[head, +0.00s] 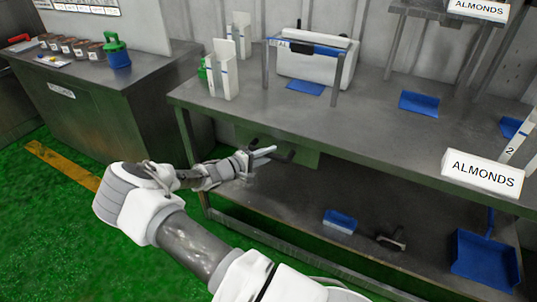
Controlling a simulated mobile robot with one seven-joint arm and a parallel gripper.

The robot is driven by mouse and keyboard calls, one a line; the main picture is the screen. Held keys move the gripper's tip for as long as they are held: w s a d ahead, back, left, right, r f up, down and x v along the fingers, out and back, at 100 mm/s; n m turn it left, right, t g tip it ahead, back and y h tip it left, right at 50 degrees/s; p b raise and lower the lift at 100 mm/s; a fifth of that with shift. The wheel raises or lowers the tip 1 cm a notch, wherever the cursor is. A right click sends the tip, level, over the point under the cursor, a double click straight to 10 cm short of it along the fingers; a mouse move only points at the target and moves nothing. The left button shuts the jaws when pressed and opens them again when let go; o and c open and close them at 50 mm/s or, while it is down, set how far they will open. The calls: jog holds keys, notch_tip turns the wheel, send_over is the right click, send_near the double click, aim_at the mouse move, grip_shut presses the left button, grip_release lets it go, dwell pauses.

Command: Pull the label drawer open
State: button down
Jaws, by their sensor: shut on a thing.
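The drawer (305,159) has a dull green-grey front and hangs under the front edge of the long metal table. It looks level with the table edge, with no clear gap showing. A dark bar handle (283,154) runs across its front. My gripper (263,154) reaches in from the left and is shut on the handle. Its fingers partly hide the handle and the left part of the drawer front. No lettering is legible on the drawer.
The metal table (370,128) carries a white bin (313,68), white holders (222,75) and a blue scoop (419,102). Green floor lies open in front.

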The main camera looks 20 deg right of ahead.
jog(key=shift+s+a, duration=0.1)
jog(key=s+a+p, duration=0.2)
jog(key=s+a, duration=1.2)
jog(key=a, duration=0.4)
jog(key=shift+a+p, duration=0.15)
jog(key=shift+p, duration=0.25)
jog(key=c, duration=0.7)
grip_release()
jog(key=shift+s, duration=0.1)
jog(key=v, duration=1.7)
jog(key=shift+s+a, duration=0.1)
jog(key=shift+a, duration=0.1)
jog(key=shift+p, duration=0.3)
